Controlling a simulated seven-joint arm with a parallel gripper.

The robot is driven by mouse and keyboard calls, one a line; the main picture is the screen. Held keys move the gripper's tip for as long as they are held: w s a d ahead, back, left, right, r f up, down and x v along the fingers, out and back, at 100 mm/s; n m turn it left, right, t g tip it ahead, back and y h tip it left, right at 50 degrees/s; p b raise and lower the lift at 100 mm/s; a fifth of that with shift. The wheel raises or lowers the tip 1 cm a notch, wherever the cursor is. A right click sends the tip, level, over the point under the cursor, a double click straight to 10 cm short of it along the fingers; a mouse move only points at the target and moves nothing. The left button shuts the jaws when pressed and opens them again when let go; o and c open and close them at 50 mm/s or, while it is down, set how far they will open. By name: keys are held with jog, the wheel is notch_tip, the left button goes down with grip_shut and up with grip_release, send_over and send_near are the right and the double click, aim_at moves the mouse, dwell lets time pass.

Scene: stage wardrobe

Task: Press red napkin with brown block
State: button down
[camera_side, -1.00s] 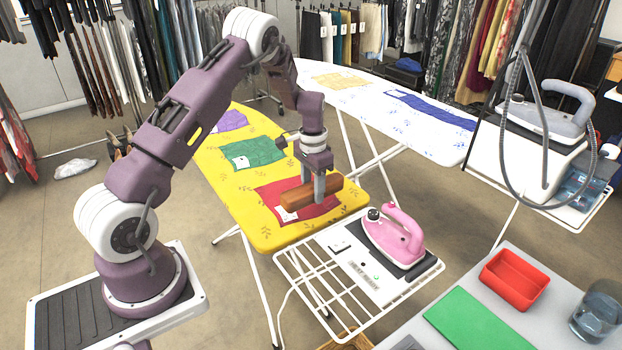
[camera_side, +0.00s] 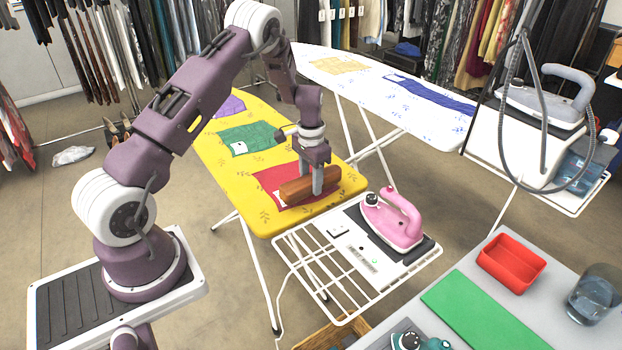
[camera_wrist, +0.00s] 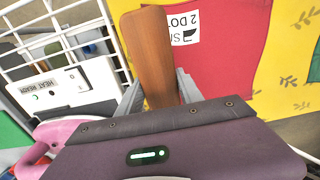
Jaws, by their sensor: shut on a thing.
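The red napkin (camera_side: 268,178) lies on the front end of the yellow ironing board (camera_side: 210,165), with a white label at one corner. My gripper (camera_side: 311,188) is shut on the brown block (camera_side: 296,190), a long wooden piece, and holds it over the napkin. In the wrist view the brown block (camera_wrist: 152,55) lies between the two fingers and covers the left part of the red napkin (camera_wrist: 225,60), beside its printed label (camera_wrist: 183,28). Whether the block's underside touches the cloth cannot be told.
A green napkin (camera_side: 245,139) and a purple one (camera_side: 230,105) lie farther back on the board. A pink iron (camera_side: 395,220) stands on the wire rack (camera_side: 320,268) at the board's front end. A red tray (camera_side: 511,262) is on the grey table.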

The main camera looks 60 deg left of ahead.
jog(key=shift+f, duration=1.35)
jog(key=shift+s+f, duration=0.2)
dwell(2.1)
jog(key=shift+w, duration=0.2)
dwell(1.1)
jog(key=shift+r, duration=2.05)
